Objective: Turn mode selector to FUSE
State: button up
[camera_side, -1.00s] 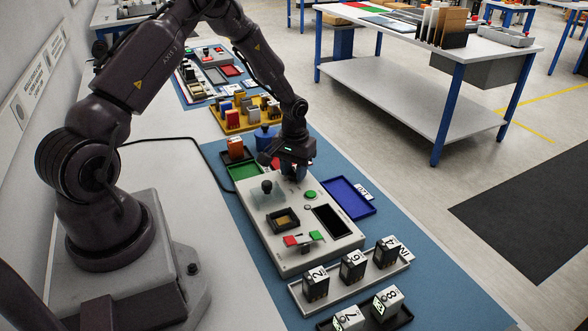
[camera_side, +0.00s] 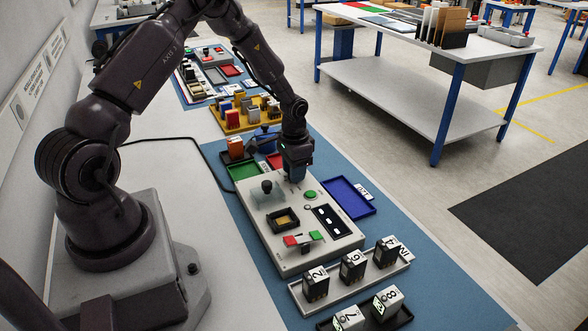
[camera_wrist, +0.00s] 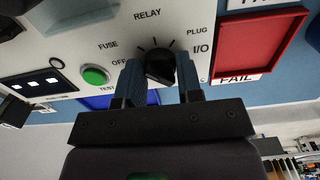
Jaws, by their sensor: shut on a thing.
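The mode selector is a black knob (camera_wrist: 160,68) on the light-grey panel of the test box. The labels OFF, FUSE, RELAY, PLUG and I/O run around it in the wrist view. My gripper (camera_wrist: 159,76) is shut on the knob, with one finger on each side. I cannot tell for sure which label the knob's pointer faces. In the side view my gripper (camera_side: 296,176) is down at the far end of the test box (camera_side: 262,235) and hides the knob.
A green button (camera_wrist: 95,75) and a dark display (camera_wrist: 40,84) with white marks sit beside the knob. A red FAIL tray (camera_wrist: 258,45) and a blue tray (camera_side: 350,197) flank the box. Numbered black blocks (camera_side: 352,265) stand in a tray at the near end.

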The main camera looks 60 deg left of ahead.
jog(key=shift+m, duration=0.4)
jog(key=o, duration=0.9)
notch_tip(320, 180, up, 13)
dwell(0.5)
jog(key=s+d+r+t, duration=0.2)
jog(key=s+d+r, duration=0.4)
jog(key=s+d+r+t, duration=0.1)
jog(key=s+d+r, duration=0.5)
jog(key=s, duration=0.1)
jog(key=s+d+r+n+t, duration=0.1)
jog(key=s+d+r+t, duration=0.1)
jog(key=s+d+r, duration=0.3)
jog(key=shift+s+d+r+t, duration=0.15)
jog(key=shift+s+d+r, duration=0.05)
jog(key=shift+s+r, duration=0.25)
jog(key=shift+s+d+r+t, duration=0.15)
jog(key=shift+s+d+r, duration=0.05)
jog(key=shift+s+r, duration=0.2)
